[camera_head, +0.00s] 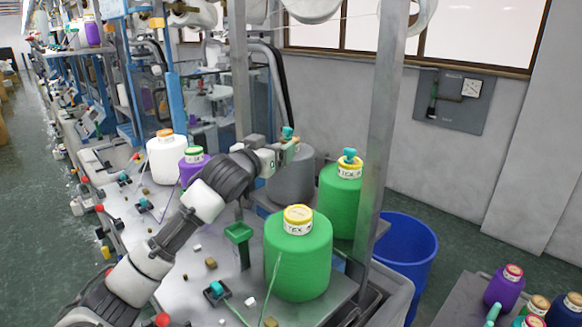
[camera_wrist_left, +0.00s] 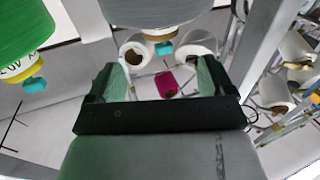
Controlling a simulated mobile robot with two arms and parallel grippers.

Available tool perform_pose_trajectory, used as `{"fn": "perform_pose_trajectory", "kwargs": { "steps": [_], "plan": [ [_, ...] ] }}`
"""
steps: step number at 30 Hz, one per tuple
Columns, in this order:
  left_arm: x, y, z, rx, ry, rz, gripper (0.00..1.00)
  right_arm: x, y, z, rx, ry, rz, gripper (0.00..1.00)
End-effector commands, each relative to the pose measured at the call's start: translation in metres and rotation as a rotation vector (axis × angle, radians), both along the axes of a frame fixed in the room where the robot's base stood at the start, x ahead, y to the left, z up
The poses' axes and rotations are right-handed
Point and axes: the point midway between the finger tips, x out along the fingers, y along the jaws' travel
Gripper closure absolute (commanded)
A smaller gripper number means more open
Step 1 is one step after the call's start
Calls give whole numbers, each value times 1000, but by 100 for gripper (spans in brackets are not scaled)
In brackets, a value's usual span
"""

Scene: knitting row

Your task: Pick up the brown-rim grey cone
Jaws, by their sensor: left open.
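The grey cone (camera_head: 292,182) stands on the machine table behind the front green cone, partly hidden by my left arm and gripper. In the left wrist view its grey body (camera_wrist_left: 150,12) shows inverted at the top, with a brownish rim band and a teal tip (camera_wrist_left: 164,48). My left gripper (camera_head: 288,147) is at the top of this cone. In the wrist view the open fingers (camera_wrist_left: 160,77) stand apart with nothing held between them, and the teal tip shows just past the gap. I cannot tell whether they touch the cone. My right gripper is not in view.
Two green cones (camera_head: 298,262) (camera_head: 342,205) stand close in front and to the right. A metal post (camera_head: 383,120) rises beside them. A white cone (camera_head: 166,160) and a purple cone (camera_head: 190,170) stand left. A blue bin (camera_head: 408,240) is at the right.

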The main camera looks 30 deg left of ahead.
Motion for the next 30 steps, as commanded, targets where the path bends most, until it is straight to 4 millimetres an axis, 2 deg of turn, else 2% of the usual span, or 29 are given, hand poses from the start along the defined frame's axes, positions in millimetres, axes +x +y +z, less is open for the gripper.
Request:
{"fn": "perform_pose_trajectory", "kwargs": {
  "steps": [8, 14, 18, 28, 30],
  "plan": [
    [20, 0, 3, 0, 0, 0, 17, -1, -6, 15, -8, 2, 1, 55],
    [46, 0, 6, 0, 2, 0, 17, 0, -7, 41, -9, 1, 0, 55],
    [61, 0, 2, 1, 1, 1, 17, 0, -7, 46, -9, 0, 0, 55],
    [66, -1, 0, 2, -1, -1, 17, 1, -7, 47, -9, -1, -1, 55],
    [66, 0, 0, 2, -1, -1, 26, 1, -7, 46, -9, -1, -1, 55]
  ]
}}
